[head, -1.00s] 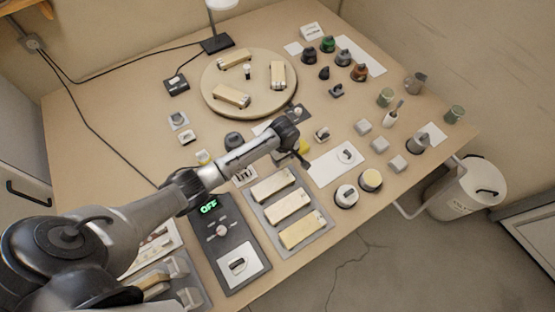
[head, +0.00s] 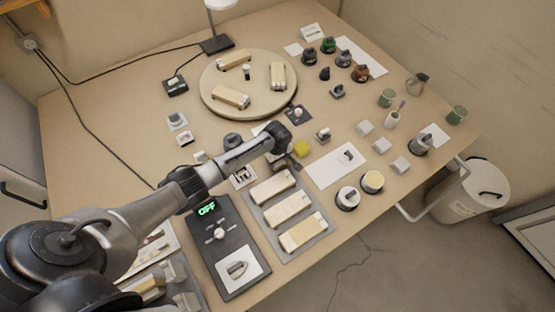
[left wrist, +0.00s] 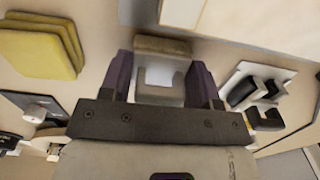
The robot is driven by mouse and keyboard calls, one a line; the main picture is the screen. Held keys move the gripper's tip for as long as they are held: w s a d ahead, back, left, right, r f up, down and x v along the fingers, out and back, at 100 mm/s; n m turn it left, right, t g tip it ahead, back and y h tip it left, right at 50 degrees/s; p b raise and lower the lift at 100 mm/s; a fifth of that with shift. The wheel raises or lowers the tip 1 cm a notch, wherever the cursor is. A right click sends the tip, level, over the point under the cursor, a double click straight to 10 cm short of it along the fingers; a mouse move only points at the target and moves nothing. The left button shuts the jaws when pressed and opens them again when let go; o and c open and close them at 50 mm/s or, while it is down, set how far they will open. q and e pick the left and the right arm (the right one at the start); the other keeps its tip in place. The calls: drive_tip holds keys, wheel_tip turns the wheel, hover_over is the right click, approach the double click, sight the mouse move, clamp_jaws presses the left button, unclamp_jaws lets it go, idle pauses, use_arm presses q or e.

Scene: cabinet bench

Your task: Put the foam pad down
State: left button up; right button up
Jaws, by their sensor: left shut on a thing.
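My left gripper (head: 288,163) is low over the bench, just beyond the tray of cream blocks. In the left wrist view its two purple-dark fingers (left wrist: 162,80) are shut on a grey-beige piece with a U-shaped notch (left wrist: 162,48), which I take to be the foam pad. In the head view the held piece is small and partly hidden by the gripper, so I cannot tell whether it touches the bench. My right gripper is not in view.
A grey tray (head: 271,235) with cream blocks lies nearer me. A dark control box (head: 221,235) reading OFF is to its left. A white sheet (head: 325,175) lies to the right. A round turntable (head: 215,100) with blocks stands behind. Small pieces crowd around the gripper.

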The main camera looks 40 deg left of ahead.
use_arm(q)
drive_tip(key=shift+f, duration=0.1)
drive_tip(key=shift+f, duration=0.1)
drive_tip(key=o, duration=0.8)
drive_tip(key=shift+o, duration=0.2)
